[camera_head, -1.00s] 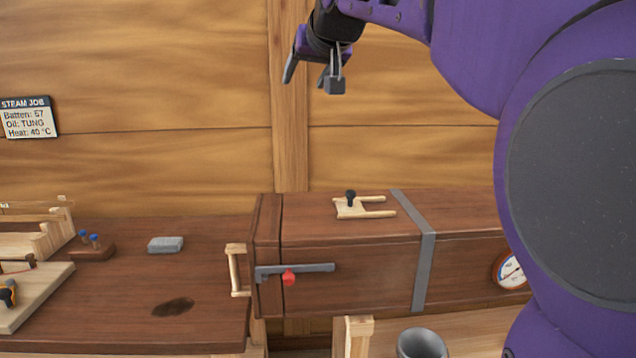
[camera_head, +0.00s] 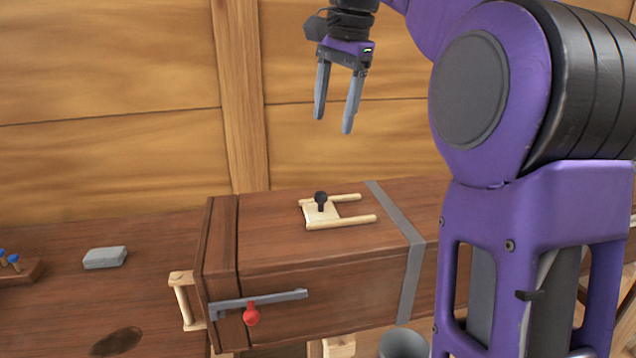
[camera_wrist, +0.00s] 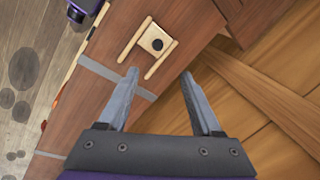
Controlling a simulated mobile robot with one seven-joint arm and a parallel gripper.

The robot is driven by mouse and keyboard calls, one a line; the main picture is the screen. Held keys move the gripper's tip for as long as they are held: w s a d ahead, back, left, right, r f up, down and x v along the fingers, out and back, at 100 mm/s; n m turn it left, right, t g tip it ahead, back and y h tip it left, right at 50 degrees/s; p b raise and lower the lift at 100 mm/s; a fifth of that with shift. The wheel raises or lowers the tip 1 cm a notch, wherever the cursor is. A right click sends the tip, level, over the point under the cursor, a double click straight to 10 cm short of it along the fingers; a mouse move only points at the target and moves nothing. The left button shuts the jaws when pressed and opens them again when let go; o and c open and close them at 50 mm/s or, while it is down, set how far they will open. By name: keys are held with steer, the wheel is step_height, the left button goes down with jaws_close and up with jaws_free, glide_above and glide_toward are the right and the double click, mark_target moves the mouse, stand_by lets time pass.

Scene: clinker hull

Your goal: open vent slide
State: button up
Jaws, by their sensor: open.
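The vent slide (camera_head: 318,213) is a small pale wooden plate with a black knob (camera_head: 321,199), set between two light rails on top of the brown wooden steam box (camera_head: 290,240). The plate sits at the left end of the rails, and bare box top shows between them to its right. My gripper (camera_head: 333,124) is open and empty, pointing down above the box, higher than the knob and apart from it. In the wrist view, the slide's knob (camera_wrist: 156,44) shows beyond the open fingertips (camera_wrist: 160,75).
A grey strap (camera_head: 402,245) crosses the box right of the rails. A grey latch bar (camera_head: 260,303) with a red knob (camera_head: 251,314) is on the box front. A grey block (camera_head: 105,258) lies on the bench at left. A plank wall (camera_head: 110,90) stands behind.

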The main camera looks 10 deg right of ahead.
mark_target(322, 193)
steer(key=b+x, duration=0.4)
steer(key=x, duration=1.3)
steer(key=shift+s+d+f, duration=0.15)
steer(key=shift+d+f, duration=0.05)
jaws_close()
stand_by(0.8)
